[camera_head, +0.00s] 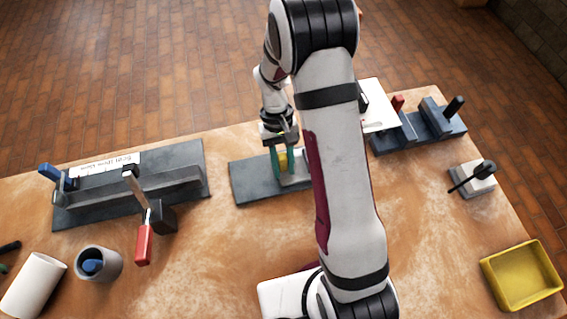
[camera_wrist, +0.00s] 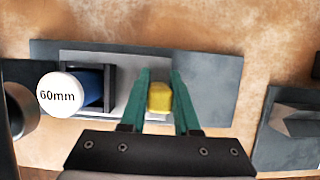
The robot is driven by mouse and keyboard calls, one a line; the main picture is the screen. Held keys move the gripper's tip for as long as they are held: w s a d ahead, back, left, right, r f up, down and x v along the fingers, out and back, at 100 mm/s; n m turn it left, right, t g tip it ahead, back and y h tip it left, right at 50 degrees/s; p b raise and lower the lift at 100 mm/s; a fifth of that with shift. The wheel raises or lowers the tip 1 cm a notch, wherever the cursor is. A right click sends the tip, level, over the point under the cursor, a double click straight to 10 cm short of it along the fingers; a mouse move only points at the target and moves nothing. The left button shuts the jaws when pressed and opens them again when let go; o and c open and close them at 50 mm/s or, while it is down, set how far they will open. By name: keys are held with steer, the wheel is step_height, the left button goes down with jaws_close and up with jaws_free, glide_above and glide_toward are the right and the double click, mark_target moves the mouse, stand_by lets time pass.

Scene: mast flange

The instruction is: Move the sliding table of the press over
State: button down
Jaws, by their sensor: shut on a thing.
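My gripper (camera_head: 283,176) has two green fingers and points down at the press, left of my arm in the head view. In the wrist view my gripper (camera_wrist: 160,80) is shut on a yellow knob (camera_wrist: 160,98). The knob stands at the right end of a light grey plate, the sliding table (camera_wrist: 75,58). This lies on a longer dark grey base (camera_wrist: 215,85), bare to the right of the knob. Toward the left of the plate is a dark frame (camera_wrist: 108,88) beside a blue cylinder with a white "60mm" top (camera_wrist: 60,96). My arm hides that part in the head view.
A long grey fixture (camera_head: 180,180) with a red-handled clamp (camera_head: 144,245) stands left. A grey cup (camera_head: 98,264) and white cylinder (camera_head: 35,285) are front left. A blue-grey fixture (camera_head: 420,125), a lever block (camera_head: 474,182) and a yellow tray (camera_head: 520,277) are right.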

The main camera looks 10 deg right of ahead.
glide_toward(238, 193)
steer(key=x, duration=0.4)
steer(key=shift+a+f, duration=0.1)
steer(key=shift+f, duration=0.25)
steer(key=c, duration=0.6)
jaws_free()
steer(key=shift+c, duration=0.2)
steer(key=v, duration=1.5)
steer(key=shift+r, duration=0.35)
steer(key=shift+w, duration=0.1)
